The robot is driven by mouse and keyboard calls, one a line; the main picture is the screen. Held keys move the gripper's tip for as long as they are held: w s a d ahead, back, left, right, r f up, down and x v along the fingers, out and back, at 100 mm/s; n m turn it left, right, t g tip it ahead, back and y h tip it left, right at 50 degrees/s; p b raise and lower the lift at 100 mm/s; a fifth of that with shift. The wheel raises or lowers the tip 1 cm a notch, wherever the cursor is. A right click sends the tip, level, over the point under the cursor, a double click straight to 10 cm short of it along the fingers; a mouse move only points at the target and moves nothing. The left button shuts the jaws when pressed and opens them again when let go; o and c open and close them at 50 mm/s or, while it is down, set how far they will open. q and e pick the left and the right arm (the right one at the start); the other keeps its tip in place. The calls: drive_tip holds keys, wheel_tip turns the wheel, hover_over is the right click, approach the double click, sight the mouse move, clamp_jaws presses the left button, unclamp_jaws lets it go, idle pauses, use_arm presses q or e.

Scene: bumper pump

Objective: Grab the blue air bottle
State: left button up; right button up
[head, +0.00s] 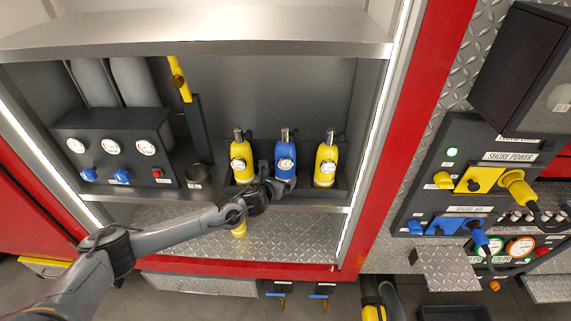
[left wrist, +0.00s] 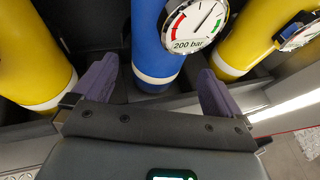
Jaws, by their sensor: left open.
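The blue air bottle (head: 286,158) stands upright in a dark rack on the shelf, between two yellow bottles. In the left wrist view the blue bottle (left wrist: 152,62) shows its white-faced gauge marked 200 bar and a white band low down. My left gripper (head: 276,181) is at the front of the blue bottle's lower part. In the left wrist view its purple-padded fingers (left wrist: 157,82) are open, one on each side of the blue bottle. Whether the pads touch it cannot be told. My right gripper is not visible.
Yellow bottles stand close to the left (head: 241,160) and right (head: 326,162) of the blue one. The rack's front edge (head: 330,195) is low before them. A gauge panel (head: 115,147) is at left, and a shelf (head: 200,42) is above.

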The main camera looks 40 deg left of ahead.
sight(281, 174)
use_arm(q)
drive_tip(key=shift+x, duration=2.5)
drive_tip(key=shift+f, duration=0.1)
clamp_jaws()
drive_tip(key=shift+a+r, duration=0.1)
drive_tip(key=shift+r, duration=0.2)
